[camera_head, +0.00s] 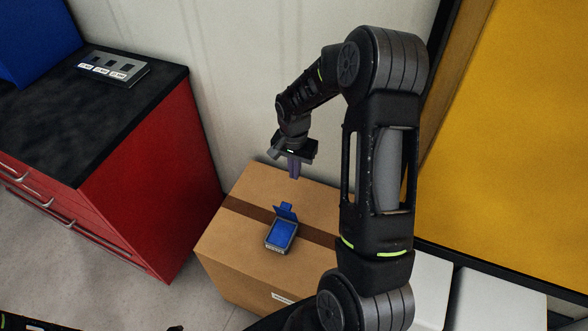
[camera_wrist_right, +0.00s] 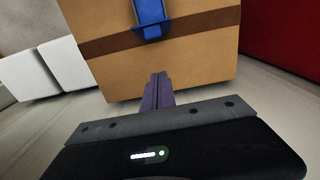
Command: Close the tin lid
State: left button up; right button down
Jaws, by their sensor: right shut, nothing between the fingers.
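The small blue tin (camera_head: 281,234) sits on top of a cardboard box, with its blue lid (camera_head: 286,211) raised at its far edge. In the right wrist view the blue tin (camera_wrist_right: 152,14) shows at the top, partly cut off by the picture edge. My right gripper (camera_head: 294,176) is shut and empty, with its purple fingers pointing down behind the tin, apart from the lid. The fingers (camera_wrist_right: 158,78) also show in the right wrist view. My left gripper does not show.
The cardboard box (camera_head: 235,258) has a brown tape strip across its top. A red cabinet (camera_head: 150,190) with a black top stands at the left, bearing a grey slotted panel (camera_head: 114,68). A yellow surface (camera_head: 510,150) is at the right. White blocks (camera_head: 490,300) lie lower right.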

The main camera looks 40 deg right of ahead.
aim_at(287, 211)
jog(key=s+a+f+b, duration=0.1)
jog(key=a+f+b, duration=0.1)
jog(key=f, duration=0.4)
jog(key=shift+s+a+f+b, duration=0.15)
jog(key=shift+s+a+b, duration=0.2)
jog(key=shift+a, duration=0.3)
